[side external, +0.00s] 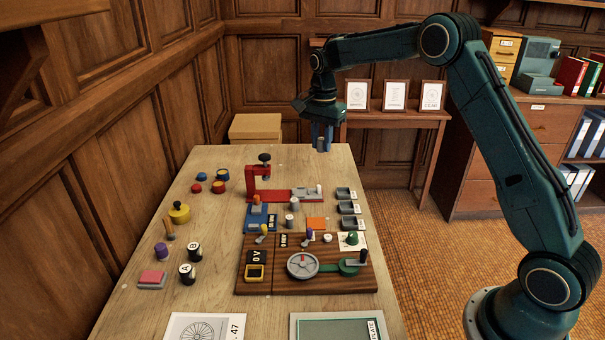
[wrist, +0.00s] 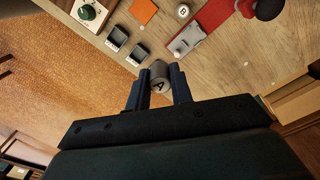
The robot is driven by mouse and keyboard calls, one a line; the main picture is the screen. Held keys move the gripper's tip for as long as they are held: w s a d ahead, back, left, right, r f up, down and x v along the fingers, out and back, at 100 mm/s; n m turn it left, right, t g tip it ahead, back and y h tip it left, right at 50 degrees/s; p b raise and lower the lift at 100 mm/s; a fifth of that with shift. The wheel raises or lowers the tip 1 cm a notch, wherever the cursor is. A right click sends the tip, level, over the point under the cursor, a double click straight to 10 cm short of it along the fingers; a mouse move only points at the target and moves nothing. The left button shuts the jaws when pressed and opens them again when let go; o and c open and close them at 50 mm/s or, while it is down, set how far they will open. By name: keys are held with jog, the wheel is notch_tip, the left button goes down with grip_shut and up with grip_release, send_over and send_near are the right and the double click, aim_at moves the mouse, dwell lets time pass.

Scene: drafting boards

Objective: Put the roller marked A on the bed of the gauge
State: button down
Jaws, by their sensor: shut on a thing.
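My gripper (side external: 321,136) is high over the far end of the table, beyond the gauge. In the wrist view my gripper (wrist: 159,92) is shut on a grey roller marked A (wrist: 160,84), whose lettered end faces the camera. The gauge is a red frame (side external: 266,194) with a black knob on top and a light grey bed (side external: 305,193) at its right end. The bed also shows in the wrist view (wrist: 186,42), ahead of the roller and apart from it. A small pale piece (side external: 319,189) stands at the bed's right end.
A grey roller marked B (wrist: 183,11) stands near the gauge. Small dark trays (side external: 347,208) line the right table edge, with an orange square (side external: 316,223) beside them. A wooden board (side external: 270,280) with dials lies nearer. The far table end is clear.

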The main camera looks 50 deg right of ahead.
jog(key=w+a+f, duration=0.5)
jog(key=a, duration=0.2)
send_near(255, 222)
jog(key=shift+f, duration=0.1)
jog(key=shift+d+f, duration=0.1)
jog(key=shift+f, duration=1.9)
jog(key=shift+f, duration=1)
dwell(1.1)
jog(key=c, duration=0.8)
grip_release()
jog(key=shift+c, duration=0.2)
